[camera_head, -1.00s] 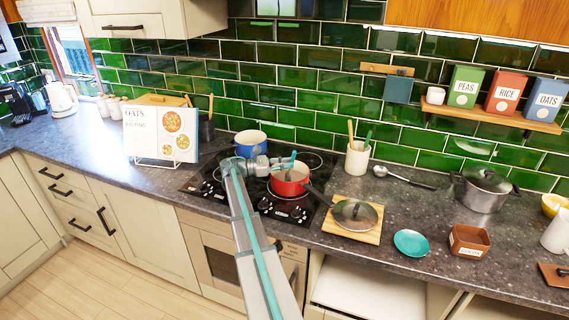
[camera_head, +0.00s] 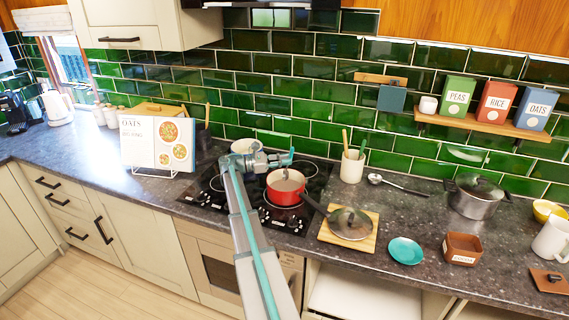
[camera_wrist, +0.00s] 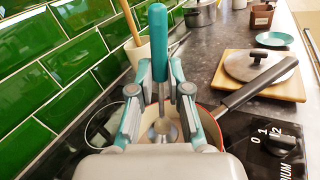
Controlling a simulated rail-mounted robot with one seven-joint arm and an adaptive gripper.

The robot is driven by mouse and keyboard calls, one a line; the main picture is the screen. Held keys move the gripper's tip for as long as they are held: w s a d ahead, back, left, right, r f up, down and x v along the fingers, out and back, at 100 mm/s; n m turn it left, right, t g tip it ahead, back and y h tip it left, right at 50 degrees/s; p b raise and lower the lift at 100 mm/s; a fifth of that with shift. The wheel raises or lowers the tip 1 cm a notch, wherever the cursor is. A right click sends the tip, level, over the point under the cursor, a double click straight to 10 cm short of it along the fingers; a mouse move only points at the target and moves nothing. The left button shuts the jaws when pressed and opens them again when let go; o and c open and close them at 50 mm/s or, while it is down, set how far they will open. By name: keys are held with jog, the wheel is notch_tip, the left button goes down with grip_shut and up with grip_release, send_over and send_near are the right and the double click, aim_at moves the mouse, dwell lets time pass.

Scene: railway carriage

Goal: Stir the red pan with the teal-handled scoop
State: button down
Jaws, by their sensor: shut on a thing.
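The red pan (camera_head: 285,190) stands on the black hob in the head view, its dark handle pointing to the lower right. Its red rim also shows in the wrist view (camera_wrist: 212,112). My gripper (camera_head: 288,158) is beside the pan's back left edge in the head view. In the wrist view my gripper (camera_wrist: 160,88) is shut on the teal-handled scoop (camera_wrist: 157,45), held roughly upright with the teal end up. The scoop's metal lower end reaches down over the pan's pale inside. My gripper hides part of the pan, and I cannot tell whether the scoop touches its bottom.
A second pot (camera_head: 245,145) stands behind my arm on the hob. A utensil crock (camera_head: 352,167) stands right of the hob. A lid (camera_head: 350,223) lies on a wooden board (camera_head: 333,241). A teal saucer (camera_head: 405,250) and a brown box (camera_head: 462,248) are further right.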

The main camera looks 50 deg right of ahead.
notch_tip(320, 180, up, 6)
jog(key=shift+f+p, duration=0.1)
jog(key=shift+p, duration=1.1)
jog(key=shift+w, duration=0.1)
